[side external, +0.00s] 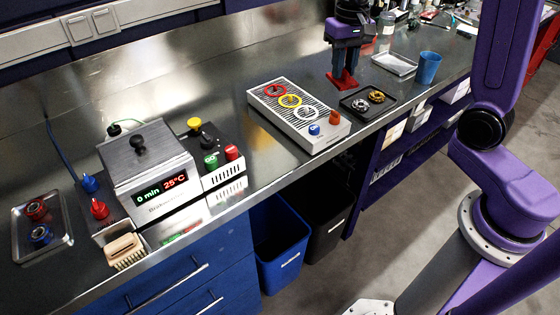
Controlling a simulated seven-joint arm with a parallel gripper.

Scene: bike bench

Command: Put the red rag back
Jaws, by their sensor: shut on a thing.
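My gripper (346,46) is over the back right part of the steel bench, pointing down. The fingertips are small and partly hidden by the rag and the gripper body.
Right of the rag are a black tray (346,104) with ring-shaped parts, a shallow metal tray (406,67) and a blue cup (428,68). A slotted box (273,107) with coloured rings stands front left. Bare steel (220,60) lies further left.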

